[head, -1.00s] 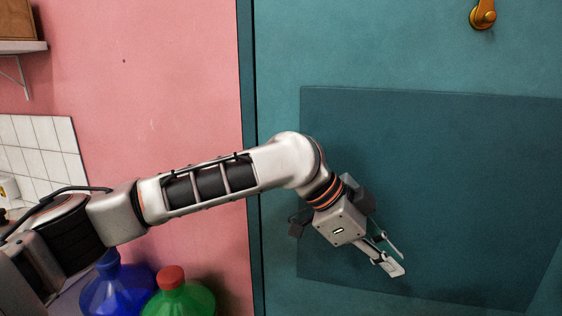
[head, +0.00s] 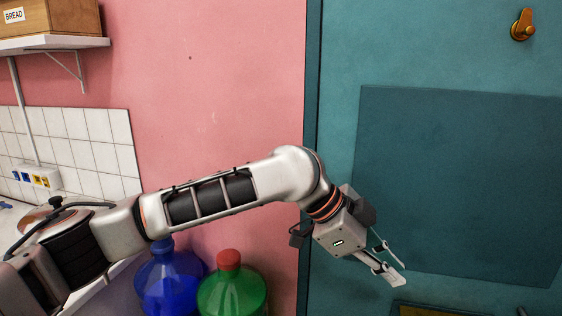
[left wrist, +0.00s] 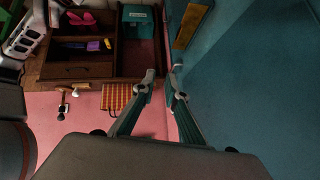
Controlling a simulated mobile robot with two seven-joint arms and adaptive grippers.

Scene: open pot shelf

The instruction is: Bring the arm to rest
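My left arm (head: 215,195) reaches in from the left in the head view, with its elbow bent and its forearm sloping down to the right. My left gripper (head: 401,272) hangs in front of the teal door, tilted down to the right, with nothing between its fingers. In the left wrist view the two fingertips of the left gripper (left wrist: 164,75) stand apart with a narrow gap, empty. My right gripper does not show in either view.
The teal door (head: 455,185) has a brass fitting (head: 523,25). A blue bottle (head: 168,285) and a green bottle (head: 233,294) stand below my arm. A bread box (head: 50,17) sits on a wall shelf. The wrist view shows a wooden shelf unit (left wrist: 80,70) and a checked item (left wrist: 117,96).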

